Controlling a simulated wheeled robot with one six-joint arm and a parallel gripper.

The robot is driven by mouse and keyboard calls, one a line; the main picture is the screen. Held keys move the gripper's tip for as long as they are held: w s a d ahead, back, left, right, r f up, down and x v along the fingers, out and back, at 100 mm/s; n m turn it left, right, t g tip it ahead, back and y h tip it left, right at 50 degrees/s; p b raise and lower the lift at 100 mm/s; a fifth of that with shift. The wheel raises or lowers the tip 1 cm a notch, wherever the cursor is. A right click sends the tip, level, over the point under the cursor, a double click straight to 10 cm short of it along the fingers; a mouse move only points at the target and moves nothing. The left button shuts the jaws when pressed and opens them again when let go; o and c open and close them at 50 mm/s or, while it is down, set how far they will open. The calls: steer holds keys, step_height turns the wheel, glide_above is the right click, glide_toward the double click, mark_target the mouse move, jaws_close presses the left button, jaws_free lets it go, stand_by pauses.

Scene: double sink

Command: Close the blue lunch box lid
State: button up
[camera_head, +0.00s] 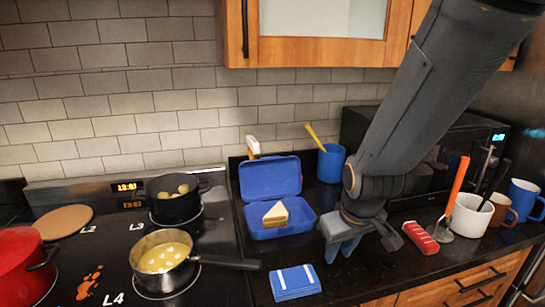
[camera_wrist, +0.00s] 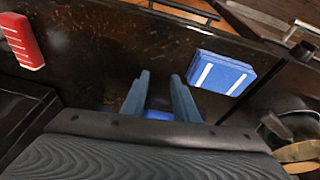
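The blue lunch box (camera_head: 298,228) stands open on the dark counter, left of my gripper in the head view. Its lid (camera_head: 270,178) is raised at the back, roughly upright and leaning toward the wall. A sandwich wedge (camera_head: 275,214) is in the box. My gripper (camera_head: 342,255) points down over the counter just right of the box, apart from the lid. In the wrist view my gripper (camera_wrist: 160,78) shows its two blue-grey fingers apart with nothing held between them. A small blue patch shows low between the fingers; I cannot tell what it is.
A blue case with white stripes (camera_head: 295,282) lies in front; it also shows in the wrist view (camera_wrist: 222,73). A red block (camera_head: 421,238) and mugs (camera_head: 468,215) are right. A blue cup (camera_head: 331,163) stands behind. A pan handle (camera_head: 228,263) reaches toward the box.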

steer(key=w+a+r+n+t+y, duration=0.1)
steer(key=w+a+r+n+t, duration=0.2)
steer(key=w, duration=0.4)
steer(key=w+a+r+n+t, duration=0.1)
steer(key=w+a+n+t, duration=0.2)
steer(key=w+n, duration=0.3)
steer(key=n+t+y+p, duration=0.1)
steer(key=n+t+y, duration=0.1)
steer(key=n+t, duration=0.45)
glide_toward(271, 158)
steer(key=shift+n+g, duration=0.75)
steer(key=shift+n, duration=0.1)
steer(key=shift+r+p+x, duration=0.2)
steer(key=shift+p+x, duration=0.2)
steer(key=shift+x, duration=0.8)
steer(key=shift+r+p+x, duration=0.2)
steer(key=shift+p+x, duration=0.2)
steer(key=shift+x, duration=0.8)
steer(key=shift+r+p+x, duration=0.2)
steer(key=shift+p+x, duration=0.2)
steer(key=shift+x, duration=0.85)
steer(key=shift+w+d, duration=0.1)
jaws_close()
